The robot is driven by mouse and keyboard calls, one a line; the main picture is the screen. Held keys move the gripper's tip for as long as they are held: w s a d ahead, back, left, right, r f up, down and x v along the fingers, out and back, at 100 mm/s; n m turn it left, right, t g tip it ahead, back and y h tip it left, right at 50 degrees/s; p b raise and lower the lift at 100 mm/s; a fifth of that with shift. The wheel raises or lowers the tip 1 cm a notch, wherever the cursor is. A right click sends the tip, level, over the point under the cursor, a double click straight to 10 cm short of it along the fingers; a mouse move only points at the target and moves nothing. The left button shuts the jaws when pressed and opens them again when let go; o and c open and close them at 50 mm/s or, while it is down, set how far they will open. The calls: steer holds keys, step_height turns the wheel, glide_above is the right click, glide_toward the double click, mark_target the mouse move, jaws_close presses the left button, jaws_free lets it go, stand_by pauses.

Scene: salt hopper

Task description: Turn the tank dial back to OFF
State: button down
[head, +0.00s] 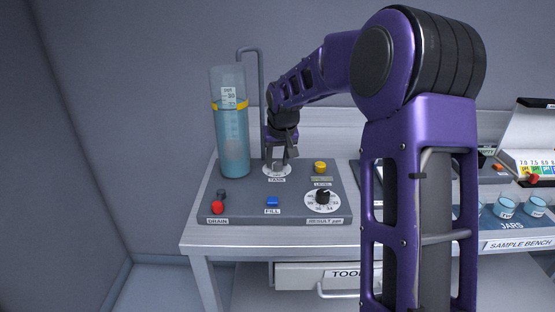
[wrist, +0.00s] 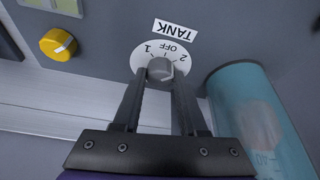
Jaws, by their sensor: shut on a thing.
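The tank dial (wrist: 160,69) is a grey knob on a white round plate marked 1, OFF and 2, below a TANK label (wrist: 176,30) that appears upside down in the wrist view. My gripper (wrist: 160,75) is shut on the knob, with one dark finger on each side. I cannot tell surely which mark the knob's pointer faces. In the head view, my gripper (head: 280,158) reaches down onto the dial plate (head: 277,170) at the back middle of the grey panel, and mostly hides the knob.
A clear tank (head: 232,140) of blue liquid stands left of the dial, close to my gripper. A bent pipe (head: 262,90) rises behind. The panel also holds a yellow knob (head: 320,167), a blue FILL button (head: 272,201), a red DRAIN knob (head: 217,207) and a black dial (head: 323,197).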

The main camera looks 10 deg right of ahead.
steer(key=shift+r+n+p, duration=0.1)
steer(key=shift+n+p, duration=0.2)
steer(key=shift+p, duration=0.15)
steer(key=shift+d+r+n+y+p, duration=0.15)
steer(key=shift+n+y+p, duration=0.15)
steer(key=shift+n+p, duration=0.3)
steer(key=n+y+p, duration=0.1)
steer(key=n+p, duration=0.1)
steer(key=shift+p, duration=0.3)
steer(key=shift+w+d+f+n+g+y+p, duration=0.1)
steer(key=shift+n+g+y+p, duration=0.25)
steer(key=shift+n+p, duration=0.7)
steer(key=shift+d+f+n+g+y+p, duration=0.1)
steer(key=shift+n+g+y+p, duration=0.4)
steer(key=shift+n, duration=0.95)
steer(key=shift+c, duration=2.2)
jaws_free()
